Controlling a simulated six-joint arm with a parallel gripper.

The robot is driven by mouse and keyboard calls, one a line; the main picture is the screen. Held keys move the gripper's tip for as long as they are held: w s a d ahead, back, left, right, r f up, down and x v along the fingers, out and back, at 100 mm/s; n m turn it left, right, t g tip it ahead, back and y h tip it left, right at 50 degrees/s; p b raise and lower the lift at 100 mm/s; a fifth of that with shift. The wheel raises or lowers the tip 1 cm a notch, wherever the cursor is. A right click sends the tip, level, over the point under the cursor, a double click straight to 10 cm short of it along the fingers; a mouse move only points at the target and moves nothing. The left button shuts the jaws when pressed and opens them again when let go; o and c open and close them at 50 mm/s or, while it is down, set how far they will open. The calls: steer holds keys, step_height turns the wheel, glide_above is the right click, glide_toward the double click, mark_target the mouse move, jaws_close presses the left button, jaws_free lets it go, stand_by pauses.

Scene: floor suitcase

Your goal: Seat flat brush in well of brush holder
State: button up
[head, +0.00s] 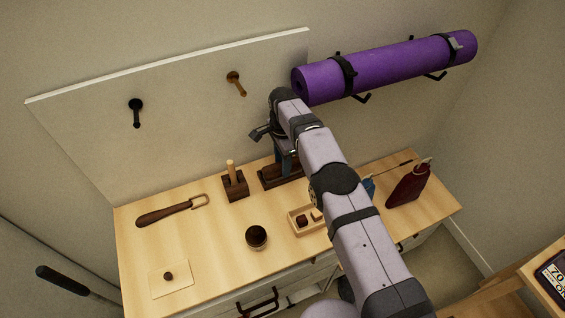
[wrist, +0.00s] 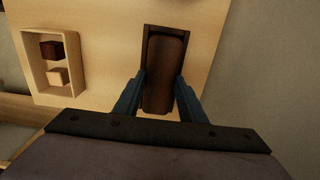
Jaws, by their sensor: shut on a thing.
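The flat brush (wrist: 165,72) is a long dark brown piece with a rounded far end, held between the two blue fingers of my gripper (wrist: 160,98) in the wrist view. The brush holder (wrist: 167,28) is a dark rectangular block; its rim shows around the brush's far end and along its sides. The brush lines up with the well lengthwise; I cannot tell how deep it sits. In the head view the holder (head: 266,182) is at the back of the table, and my gripper (head: 286,168) is over it, partly hidden by my arm.
A dark block with a wooden peg (head: 235,184) stands left of the holder. A tray (head: 296,226) with small blocks is in front. The wall board (head: 180,105) rises behind.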

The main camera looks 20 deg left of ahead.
steer(key=o, duration=1.2)
steer(key=shift+f, duration=0.1)
steer(key=shift+o, duration=0.2)
steer(key=shift+r+b, duration=0.6)
steer(key=shift+r, duration=3.3)
steer(key=shift+d, duration=0.1)
steer(key=s+d+r+n, duration=0.1)
steer(key=s+d+n, duration=0.2)
steer(key=d, duration=0.5)
steer(key=s+d+r+n+g+h+b, duration=0.1)
steer(key=s+d+r+n, duration=0.15)
steer(key=d, duration=0.65)
steer(key=s+d+r+n, duration=0.1)
steer(key=s+d+n, duration=0.25)
steer(key=d, duration=0.45)
steer(key=s+d+f+t+y+p, duration=0.1)
steer(key=s+d, duration=1.1)
steer(key=s, duration=0.3)
steer(key=shift+s+d+f, duration=0.3)
steer(key=shift+d+f, duration=0.05)
